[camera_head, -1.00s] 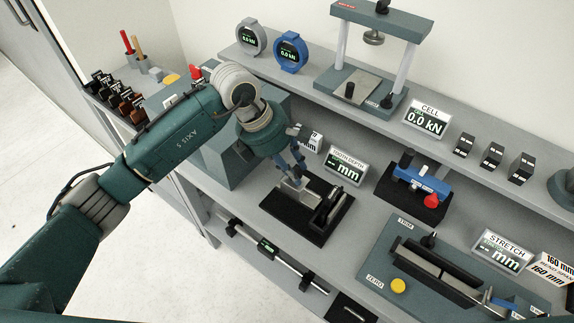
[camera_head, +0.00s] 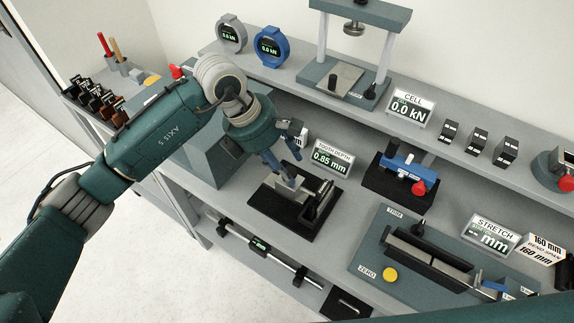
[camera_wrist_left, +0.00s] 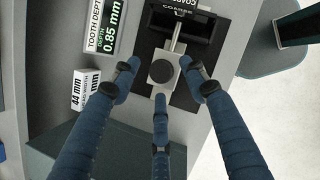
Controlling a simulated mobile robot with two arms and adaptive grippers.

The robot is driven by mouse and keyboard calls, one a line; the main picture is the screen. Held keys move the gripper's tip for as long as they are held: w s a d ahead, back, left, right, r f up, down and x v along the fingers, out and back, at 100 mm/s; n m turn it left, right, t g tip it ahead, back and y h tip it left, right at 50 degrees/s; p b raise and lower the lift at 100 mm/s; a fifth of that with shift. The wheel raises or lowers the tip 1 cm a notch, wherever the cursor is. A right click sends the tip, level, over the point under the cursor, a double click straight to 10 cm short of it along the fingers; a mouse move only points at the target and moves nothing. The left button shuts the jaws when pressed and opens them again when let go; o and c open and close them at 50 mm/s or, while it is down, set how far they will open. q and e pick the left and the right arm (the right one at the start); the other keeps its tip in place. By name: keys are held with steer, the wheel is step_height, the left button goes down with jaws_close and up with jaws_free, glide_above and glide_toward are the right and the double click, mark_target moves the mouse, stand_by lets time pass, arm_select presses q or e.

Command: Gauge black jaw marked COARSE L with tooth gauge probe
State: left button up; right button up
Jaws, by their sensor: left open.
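The tooth gauge stands on a black base (camera_head: 262,207) on the lower worktop. Its probe (camera_wrist_left: 162,71), a pale slide with a round dark knob, points at a black jaw (camera_wrist_left: 181,8) marked COARSE; the rest of its lettering is partly cut off. In the head view the jaw sits in the dark holder (camera_head: 322,197) on the base. The tooth depth display (camera_head: 329,158) reads 0.85 mm. My left gripper (camera_head: 284,176) is open, its three fingers spread around the knob in the left wrist view; I cannot tell whether they touch it. My right gripper is not visible.
A blue device with a red knob (camera_head: 424,187) stands right of the display. The stretch fixture (camera_head: 368,262) lies front right. Several small black jaws stand on the upper shelf, and several black and brown ones (camera_head: 98,98) at far left. A 44 mm box (camera_wrist_left: 85,90) is beside the gauge.

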arm_select(q)
steer(key=v, duration=1)
steer(key=shift+r, duration=0.25)
steer(key=shift+s+a+f, duration=0.1)
steer(key=shift+s, duration=0.05)
stand_by(0.4)
